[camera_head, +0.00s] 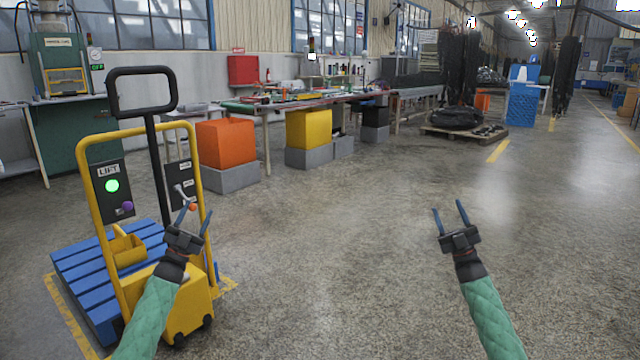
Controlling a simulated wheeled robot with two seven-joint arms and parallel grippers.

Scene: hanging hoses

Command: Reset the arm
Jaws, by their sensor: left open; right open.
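My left gripper (194,218) is open and empty, with its two blue fingers pointing up. In the picture it overlaps the right side of a yellow lift cart (85,150); I cannot tell whether it touches the cart. My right gripper (450,215) is open and empty over bare floor, fingers pointing up and slightly apart. Both forearms wear green quilted sleeves and come in from the bottom edge. The cart has a black handle (153,130), a panel marked LIFT (113,190) with a lit green light and a purple knob, and a second panel with a lever partly behind my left gripper.
A blue pallet (75,265) lies at the cart inside yellow floor lines. Orange (226,143) and yellow (309,128) boxes on grey blocks stand by a long workbench (300,103). Dark hoses (462,65) hang farther back above a loaded pallet. The floor (345,230) between and right of my grippers is clear.

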